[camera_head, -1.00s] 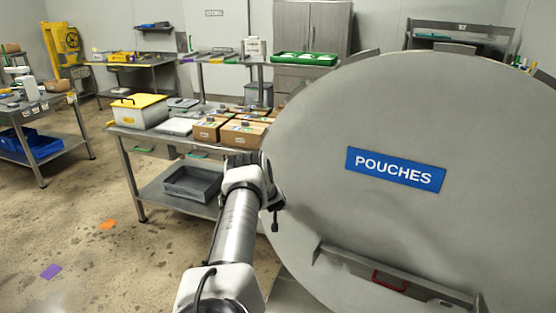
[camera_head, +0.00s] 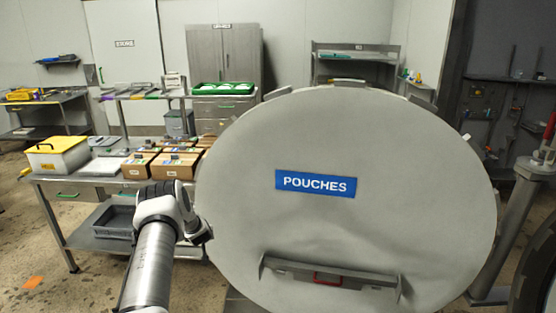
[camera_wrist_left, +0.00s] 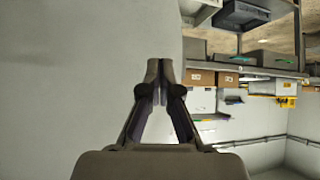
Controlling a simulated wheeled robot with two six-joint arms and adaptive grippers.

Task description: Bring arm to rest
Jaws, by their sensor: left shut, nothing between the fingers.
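My left arm reaches in from the bottom left of the head view, with its wrist beside the left edge of the large round grey door (camera_head: 345,130). The door bears a blue POUCHES sign (camera_head: 315,184). In the wrist view my left gripper (camera_wrist_left: 160,72) is shut, its fingertips together with nothing held. The pale door surface (camera_wrist_left: 60,80) fills the left of that view. My gripper's fingers cannot be made out clearly in the head view. My right gripper is not in view.
A steel table (camera_head: 60,190) left of the arm holds a yellow-lidded box (camera_head: 57,156) and several cardboard boxes (camera_head: 175,165). A grey bin (camera_head: 112,222) stands on its lower shelf. A ledge with a red handle (camera_head: 328,278) is low on the door. Open floor shows at lower left.

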